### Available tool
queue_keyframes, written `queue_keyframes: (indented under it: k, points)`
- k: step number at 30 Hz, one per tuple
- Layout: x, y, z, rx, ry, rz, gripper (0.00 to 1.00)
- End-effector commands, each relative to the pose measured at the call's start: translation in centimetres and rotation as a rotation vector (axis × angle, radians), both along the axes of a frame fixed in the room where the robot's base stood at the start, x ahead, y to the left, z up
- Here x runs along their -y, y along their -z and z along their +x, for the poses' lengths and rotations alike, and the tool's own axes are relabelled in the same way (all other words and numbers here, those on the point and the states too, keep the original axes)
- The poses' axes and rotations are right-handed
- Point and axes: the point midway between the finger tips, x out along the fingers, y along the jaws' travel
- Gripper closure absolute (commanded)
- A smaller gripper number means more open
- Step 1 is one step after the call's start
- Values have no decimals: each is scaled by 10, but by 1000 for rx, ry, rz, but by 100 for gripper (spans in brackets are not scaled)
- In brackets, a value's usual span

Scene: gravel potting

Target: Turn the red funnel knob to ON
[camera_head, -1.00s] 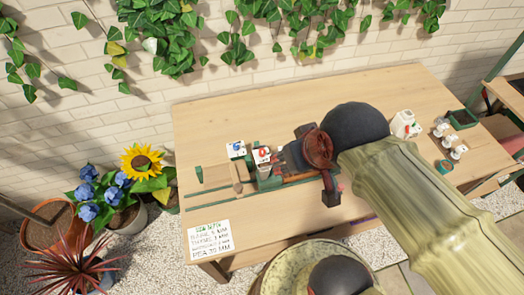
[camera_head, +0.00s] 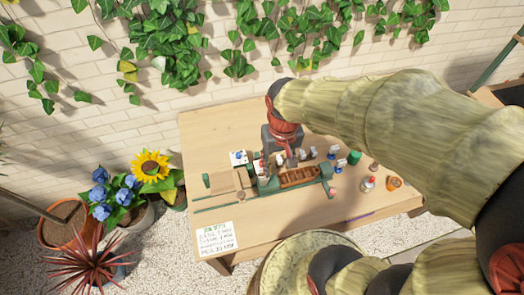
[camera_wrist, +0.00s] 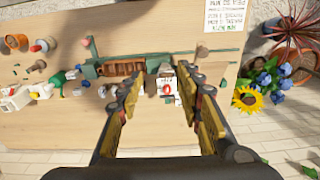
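The red funnel knob (camera_wrist: 167,88) shows as a red ring on a small white box in the wrist view. The box sits at the end of a green-framed fixture (camera_wrist: 90,71). My gripper (camera_wrist: 166,82) is open and empty, with one finger to each side of the knob in the picture. I cannot tell the remaining height gap or the knob's setting. In the head view my gripper (camera_head: 289,160) points down over the table near the fixture and partly hides that area. A white box with a blue mark (camera_head: 238,157) stands to its left.
The wooden table (camera_head: 285,225) has a brown slotted tray (camera_head: 300,177), several small bottles, a green cylinder (camera_head: 354,157) and an orange pot (camera_head: 394,183). A printed sign (camera_head: 215,238) lies at the front left. Potted plants stand left of the table. The table's front is mostly clear.

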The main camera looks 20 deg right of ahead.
Motion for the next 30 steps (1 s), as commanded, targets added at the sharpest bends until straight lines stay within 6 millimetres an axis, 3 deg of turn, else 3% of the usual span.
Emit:
queue_keyframes:
  k: [5, 14, 19, 26, 30]
  points:
    - [-1, 19, 23, -104, 175, 2, 64]
    - [-1, 90, 75, -134, 687, -6, 64]
    - [-1, 88, 111, -44, 934, 33, 64]
    - [-1, 90, 116, -27, 1068, 47, 64]
    - [-2, 104, 115, -30, 1072, 45, 64]
